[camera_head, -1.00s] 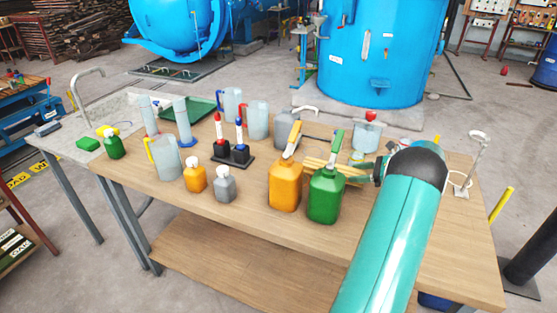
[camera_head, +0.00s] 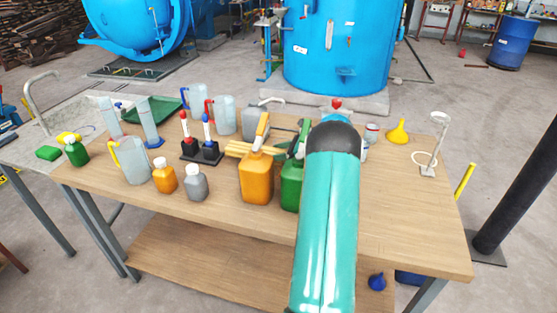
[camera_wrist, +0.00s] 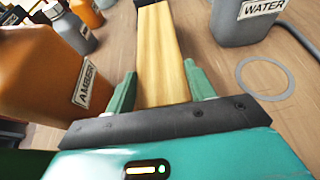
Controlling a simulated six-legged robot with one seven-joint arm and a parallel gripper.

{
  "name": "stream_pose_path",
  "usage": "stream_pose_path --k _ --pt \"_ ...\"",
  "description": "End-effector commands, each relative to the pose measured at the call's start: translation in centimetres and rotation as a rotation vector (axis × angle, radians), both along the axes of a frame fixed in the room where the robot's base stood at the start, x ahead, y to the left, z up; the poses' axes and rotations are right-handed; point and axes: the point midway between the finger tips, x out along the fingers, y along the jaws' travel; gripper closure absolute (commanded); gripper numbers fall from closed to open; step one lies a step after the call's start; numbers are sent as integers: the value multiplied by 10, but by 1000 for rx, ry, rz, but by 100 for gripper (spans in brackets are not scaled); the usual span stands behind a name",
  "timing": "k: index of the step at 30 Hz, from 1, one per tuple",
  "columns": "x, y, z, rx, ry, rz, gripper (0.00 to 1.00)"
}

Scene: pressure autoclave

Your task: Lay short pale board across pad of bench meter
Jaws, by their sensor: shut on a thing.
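My gripper (camera_wrist: 160,72) is shut on a pale wooden board (camera_wrist: 161,40), with one green finger on each side. The board points away from the wrist, above the bench top. In the head view, the pale board (camera_head: 237,148) shows behind the orange jug (camera_head: 256,180), sticking out to its left. My gripper there is mostly hidden behind the green jug (camera_head: 291,184) and my arm. A black two-part unit (camera_head: 202,152) with red- and blue-topped pieces stands left of the board; I cannot tell whether it is the bench meter. No pad can be made out.
The orange AMBER jug (camera_wrist: 45,70) is close on the wrist's left. A grey WATER container (camera_wrist: 245,22) and a flat grey ring (camera_wrist: 265,78) are on the right. Several bottles and pitchers crowd the bench's left half. The bench's front right (camera_head: 400,225) is clear.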

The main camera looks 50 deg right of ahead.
Motion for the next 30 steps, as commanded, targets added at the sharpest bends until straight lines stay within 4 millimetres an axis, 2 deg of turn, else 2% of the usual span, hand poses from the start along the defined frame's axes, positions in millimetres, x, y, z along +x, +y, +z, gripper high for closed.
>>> stream_pose_path --k 8,19,20,22,23,30 --pt "1 0 -33 2 2 -1 75" --pt "1 0 -37 0 0 -1 75" --pt "1 0 -38 -1 1 -1 42" --pt "1 0 -37 -1 1 -1 28" --pt "1 0 -37 -1 1 -1 24" --pt "1 0 -37 0 1 -1 24"
